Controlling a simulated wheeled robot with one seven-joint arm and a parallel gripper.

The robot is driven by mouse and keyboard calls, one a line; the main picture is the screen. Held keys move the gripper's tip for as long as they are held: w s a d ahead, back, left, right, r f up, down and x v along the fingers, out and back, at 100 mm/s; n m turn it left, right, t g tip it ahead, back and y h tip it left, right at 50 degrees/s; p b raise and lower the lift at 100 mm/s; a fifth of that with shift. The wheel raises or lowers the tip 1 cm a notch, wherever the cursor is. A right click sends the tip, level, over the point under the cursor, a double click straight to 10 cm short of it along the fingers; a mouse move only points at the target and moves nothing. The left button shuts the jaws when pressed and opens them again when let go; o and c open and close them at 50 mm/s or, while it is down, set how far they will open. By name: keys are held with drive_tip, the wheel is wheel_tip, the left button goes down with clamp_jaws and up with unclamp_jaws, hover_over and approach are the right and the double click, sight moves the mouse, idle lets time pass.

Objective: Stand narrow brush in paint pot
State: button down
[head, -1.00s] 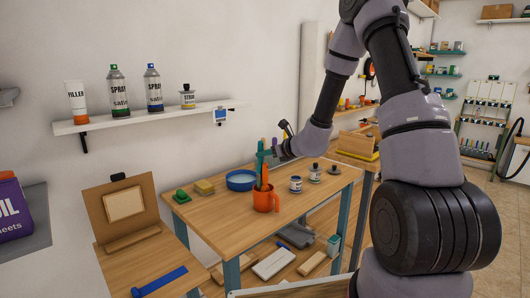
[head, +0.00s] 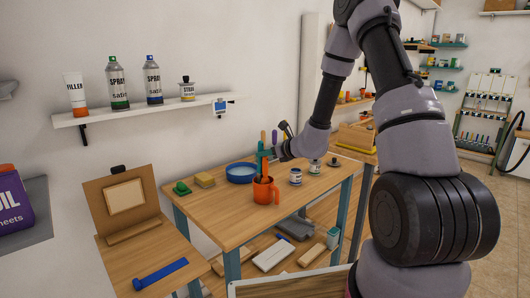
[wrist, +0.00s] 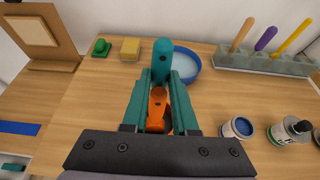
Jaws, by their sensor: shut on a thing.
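My gripper (wrist: 166,78) is over the orange mug (head: 266,191); it also shows in the head view (head: 265,152). Its teal fingers are shut around the upright teal-handled brush (wrist: 162,58) near their tips. An orange handle (wrist: 157,103) shows between the fingers, nearer the palm, above the mug. The brush's lower end is hidden, so I cannot tell whether it is clear of the mug. A small open pot with dark blue content (wrist: 238,128) stands to the right; in the head view it is the blue-labelled pot (head: 295,177).
A blue dish (wrist: 187,65) lies behind the gripper. A rack (wrist: 265,62) with several handles stands at the back right. A second jar (wrist: 287,130) stands right of the open pot. A yellow sponge (wrist: 130,48) and green item (wrist: 101,47) lie back left.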

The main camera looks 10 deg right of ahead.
drive_tip(key=shift+f, duration=0.4)
drive_tip(key=shift+f, duration=0.25)
drive_tip(key=shift+f, duration=0.65)
drive_tip(key=c, duration=0.6)
unclamp_jaws()
